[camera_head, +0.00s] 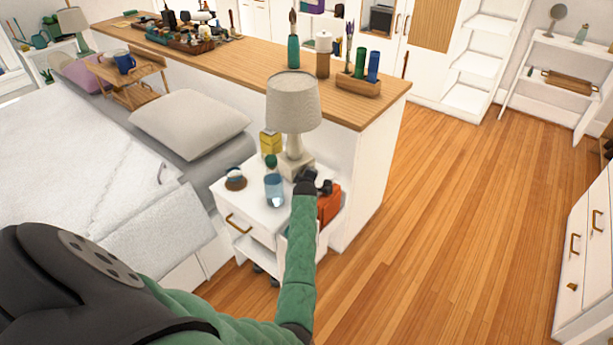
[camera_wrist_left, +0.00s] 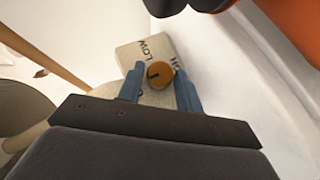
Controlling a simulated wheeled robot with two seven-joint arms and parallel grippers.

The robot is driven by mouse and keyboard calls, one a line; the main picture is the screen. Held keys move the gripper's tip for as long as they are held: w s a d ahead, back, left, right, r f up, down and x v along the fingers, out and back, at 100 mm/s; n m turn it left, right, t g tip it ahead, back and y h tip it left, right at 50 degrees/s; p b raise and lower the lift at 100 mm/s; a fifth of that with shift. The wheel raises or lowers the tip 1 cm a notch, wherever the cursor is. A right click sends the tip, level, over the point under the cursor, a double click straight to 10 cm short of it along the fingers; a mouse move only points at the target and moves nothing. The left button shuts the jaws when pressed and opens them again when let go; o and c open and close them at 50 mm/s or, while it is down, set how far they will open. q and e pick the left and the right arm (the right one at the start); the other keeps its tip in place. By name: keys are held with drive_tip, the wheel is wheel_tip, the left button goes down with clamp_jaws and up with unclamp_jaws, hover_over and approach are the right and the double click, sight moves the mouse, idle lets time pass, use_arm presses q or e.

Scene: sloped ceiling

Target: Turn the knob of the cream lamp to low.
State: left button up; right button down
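The cream lamp (camera_head: 294,102) stands upright on the white nightstand (camera_head: 250,212); its square base is partly behind my left gripper (camera_head: 316,182). In the left wrist view the brown round knob (camera_wrist_left: 159,75) sits on the cream lamp base (camera_wrist_left: 130,55). Its short dark mark points roughly left in that picture. "LOW" is printed above the knob, "GH" shows at its upper right, and a letter at lower left is partly hidden. The left gripper's blue fingers (camera_wrist_left: 159,88) are open, one on each side of the knob, with gaps visible. My right gripper is not in view.
A blue glass (camera_head: 275,190), a yellow box (camera_head: 270,143) and a small globe-like ornament (camera_head: 235,178) share the nightstand. An orange-red object (camera_head: 329,204) is beside my gripper. The wood-topped counter (camera_head: 240,72) runs behind. The floor at right is clear.

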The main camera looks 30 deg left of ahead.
use_arm(q)
drive_tip(key=c, duration=0.5)
drive_tip(key=shift+c, duration=0.2)
